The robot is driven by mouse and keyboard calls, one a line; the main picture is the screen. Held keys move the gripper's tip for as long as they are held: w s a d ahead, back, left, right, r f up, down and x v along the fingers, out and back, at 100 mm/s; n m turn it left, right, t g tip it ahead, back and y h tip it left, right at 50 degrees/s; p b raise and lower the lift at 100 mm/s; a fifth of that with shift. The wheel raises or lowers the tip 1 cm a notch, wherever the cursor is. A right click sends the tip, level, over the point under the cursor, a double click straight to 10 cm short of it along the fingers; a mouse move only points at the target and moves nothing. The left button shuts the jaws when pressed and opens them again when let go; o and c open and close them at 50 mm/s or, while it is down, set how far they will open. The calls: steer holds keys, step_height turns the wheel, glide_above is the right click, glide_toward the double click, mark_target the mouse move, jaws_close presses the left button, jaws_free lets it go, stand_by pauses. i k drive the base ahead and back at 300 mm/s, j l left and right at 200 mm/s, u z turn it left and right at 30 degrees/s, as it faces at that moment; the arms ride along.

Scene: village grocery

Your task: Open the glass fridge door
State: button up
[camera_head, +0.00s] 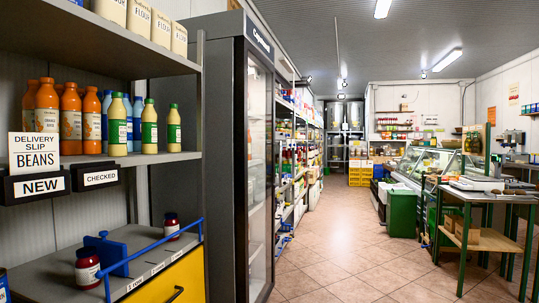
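A tall dark grey fridge (224,160) stands just left of the middle, with its side panel toward me. Its glass door (259,150) faces right into the aisle, and I see it at a steep slant. White shelves with a few items show faintly behind the glass. The door looks shut, flush with the fridge body. I cannot make out a handle clearly. My gripper is not in view.
At the near left, a shelf (150,158) holds orange and green bottles, with flour bags above. Below it is a grey top (55,262) with blue rails and two dark jars. The tiled aisle (330,245) is clear. A green-legged table (485,195) stands right.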

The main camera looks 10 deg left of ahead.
mark_target(244, 49)
steer(key=i+j+u, duration=0.1)
steer(key=i+j, duration=0.15)
steer(key=i, duration=0.35)
steer(key=i+j, duration=0.2)
steer(key=i, duration=0.4)
steer(key=i+j+u, duration=0.15)
steer(key=i, duration=0.45)
